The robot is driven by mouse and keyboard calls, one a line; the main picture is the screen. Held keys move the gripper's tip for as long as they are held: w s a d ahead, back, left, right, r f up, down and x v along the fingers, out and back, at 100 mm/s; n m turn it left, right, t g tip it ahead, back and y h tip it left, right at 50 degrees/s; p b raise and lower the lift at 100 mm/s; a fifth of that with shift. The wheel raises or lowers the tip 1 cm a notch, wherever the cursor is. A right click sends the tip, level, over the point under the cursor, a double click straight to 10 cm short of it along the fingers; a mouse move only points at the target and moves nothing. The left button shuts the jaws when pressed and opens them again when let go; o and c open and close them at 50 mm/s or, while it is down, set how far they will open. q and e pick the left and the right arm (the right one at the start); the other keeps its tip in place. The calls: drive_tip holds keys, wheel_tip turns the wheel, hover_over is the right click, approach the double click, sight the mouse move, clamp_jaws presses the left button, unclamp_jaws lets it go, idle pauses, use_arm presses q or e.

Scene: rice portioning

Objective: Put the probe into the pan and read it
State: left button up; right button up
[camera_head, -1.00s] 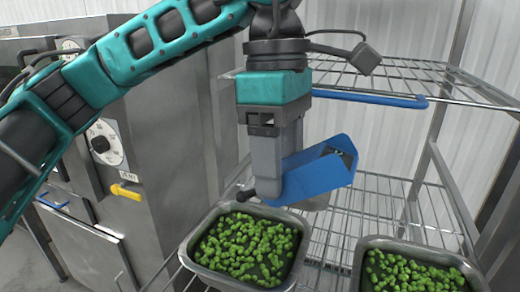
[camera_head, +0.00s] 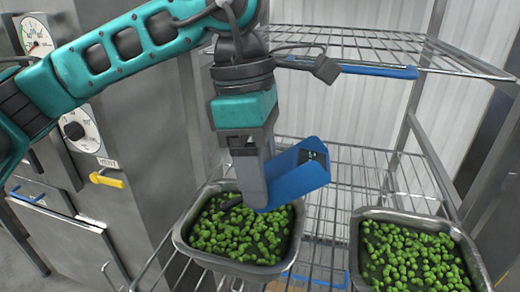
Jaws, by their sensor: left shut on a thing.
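My left gripper (camera_head: 252,200) comes down from above, shut on a blue boxy probe (camera_head: 298,180) with a dark panel near its upper right end. The probe is tilted, its upper end to the right. Its lower end overlaps the left pan (camera_head: 180,238) in the head view. I cannot make out a probe needle or tell whether anything touches the food. The metal pan holds green vegetables (camera_head: 232,236). A second pan (camera_head: 357,250) of the same vegetables stands to the right. My right gripper is not in view.
Both pans stand on a wire rack (camera_head: 340,190). An upper wire shelf (camera_head: 390,48) with a blue front strip (camera_head: 378,71) runs behind my gripper. A steel oven (camera_head: 150,160) with dials and a yellow handle (camera_head: 106,180) stands on the left.

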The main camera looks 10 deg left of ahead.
use_arm(q)
wheel_tip(320, 180, down, 4)
drive_tip(key=shift+r+b, duration=0.1)
drive_tip(key=shift+b, duration=0.35)
drive_tip(key=shift+f+b, duration=0.45)
drive_tip(key=shift+f, duration=0.35)
drive_tip(key=shift+c, duration=0.2)
drive_tip(key=shift+c, duration=0.6)
idle(2.9)
idle(0.5)
wheel_tip(320, 180, up, 2)
drive_tip(key=shift+r+p, duration=0.25)
drive_tip(key=shift+p, duration=0.55)
drive_tip(key=shift+r, duration=3.7)
